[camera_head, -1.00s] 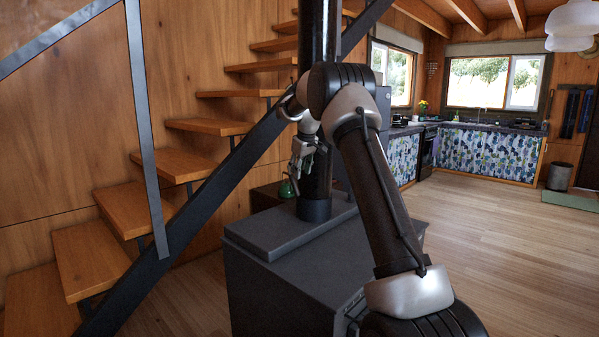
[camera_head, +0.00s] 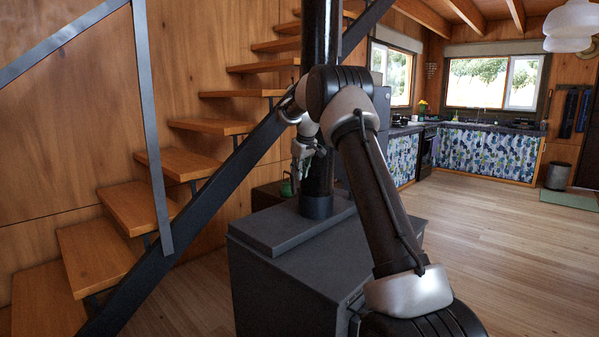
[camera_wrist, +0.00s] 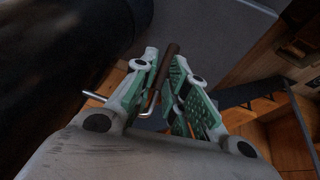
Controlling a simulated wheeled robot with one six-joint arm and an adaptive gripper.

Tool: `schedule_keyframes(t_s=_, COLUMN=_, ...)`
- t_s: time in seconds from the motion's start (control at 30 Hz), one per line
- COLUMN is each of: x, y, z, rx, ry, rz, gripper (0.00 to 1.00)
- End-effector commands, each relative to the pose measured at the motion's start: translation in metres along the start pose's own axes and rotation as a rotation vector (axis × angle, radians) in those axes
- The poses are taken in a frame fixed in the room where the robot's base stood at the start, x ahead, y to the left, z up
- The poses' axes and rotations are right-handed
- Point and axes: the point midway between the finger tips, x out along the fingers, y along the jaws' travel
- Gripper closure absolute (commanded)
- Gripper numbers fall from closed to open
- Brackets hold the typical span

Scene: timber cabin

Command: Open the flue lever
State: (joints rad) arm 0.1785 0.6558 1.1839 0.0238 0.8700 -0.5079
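The flue lever (camera_wrist: 163,70) shows in the wrist view as a dark brown handle on a thin bent metal rod that runs to the left. My gripper (camera_wrist: 164,64) has pale fingers with green pads, one on each side of the handle. The fingers are drawn in close around it and appear to grip it near their tips. In the head view my gripper (camera_head: 297,178) is beside the lower part of the black flue pipe (camera_head: 317,150), on its left. The lever cannot be made out there.
The pipe rises from a dark grey stove (camera_head: 300,265). A green object (camera_head: 286,188) sits behind it on a low brown box. A wooden staircase (camera_head: 140,208) with a dark metal stringer stands at left. Open floor (camera_head: 480,230) lies to the right.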

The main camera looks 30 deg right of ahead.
Motion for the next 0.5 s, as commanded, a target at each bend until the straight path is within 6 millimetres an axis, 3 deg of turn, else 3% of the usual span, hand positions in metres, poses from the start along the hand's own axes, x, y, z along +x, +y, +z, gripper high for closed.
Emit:
schedule_keyframes(t_s=0.1, x=0.000, y=0.000, z=0.000, rx=0.000, ry=0.000, rz=-0.001, gripper=0.61)
schedule_keyframes(t_s=0.37, x=0.000, y=0.000, z=0.000, rx=0.000, ry=0.000, rz=0.000, gripper=0.61)
schedule_keyframes(t_s=0.5, x=-0.010, y=0.000, z=-0.001, rx=0.000, ry=0.002, rz=0.001, gripper=0.61)
